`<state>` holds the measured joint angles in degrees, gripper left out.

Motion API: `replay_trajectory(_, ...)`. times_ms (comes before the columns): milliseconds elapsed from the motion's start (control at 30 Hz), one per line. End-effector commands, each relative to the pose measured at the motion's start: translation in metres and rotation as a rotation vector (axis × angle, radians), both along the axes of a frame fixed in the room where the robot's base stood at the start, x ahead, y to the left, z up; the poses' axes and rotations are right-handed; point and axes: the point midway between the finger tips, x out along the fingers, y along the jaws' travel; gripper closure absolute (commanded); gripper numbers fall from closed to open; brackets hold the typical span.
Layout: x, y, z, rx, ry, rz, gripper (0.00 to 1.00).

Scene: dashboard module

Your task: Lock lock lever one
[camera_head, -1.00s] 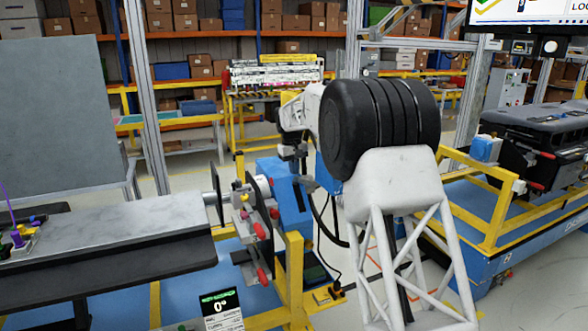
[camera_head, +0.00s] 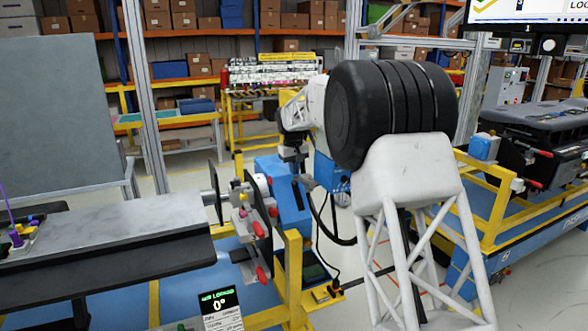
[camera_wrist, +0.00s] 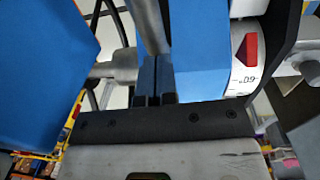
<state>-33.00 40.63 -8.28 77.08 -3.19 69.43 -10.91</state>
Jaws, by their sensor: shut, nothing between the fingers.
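The rotating fixture stands mid-left in the head view, with red-handled levers on its near face: an upper one (camera_head: 258,229) and a lower one (camera_head: 261,275). Which is lever one I cannot tell. My gripper (camera_head: 294,158) points down behind the fixture, beside its blue housing (camera_head: 291,212); its fingertips are small and unclear there. In the wrist view my gripper (camera_wrist: 152,75) is shut and empty. A grey rod (camera_wrist: 148,25) lies just beyond its fingertips; contact is unclear. A blue body (camera_wrist: 197,65) and a white dial with a red triangle (camera_wrist: 245,68) are to the right.
A small display (camera_head: 218,303) reads 0° with green text above. A grey slab (camera_head: 110,232) extends left from the fixture. Yellow frame posts (camera_head: 293,275) stand close in front and right. A blue cart (camera_head: 530,225) stands at the right.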

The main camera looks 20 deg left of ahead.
Motion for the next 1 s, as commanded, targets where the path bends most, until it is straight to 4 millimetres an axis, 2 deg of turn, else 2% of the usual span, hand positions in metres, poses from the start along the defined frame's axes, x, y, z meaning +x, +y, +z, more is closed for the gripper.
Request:
replay_trajectory(400,-0.008,-0.009,-0.005,0.047,-0.046,0.0,1.0)
replay_trajectory(1000,-0.033,-0.033,-0.019,0.203,-0.201,-0.001,1.0)
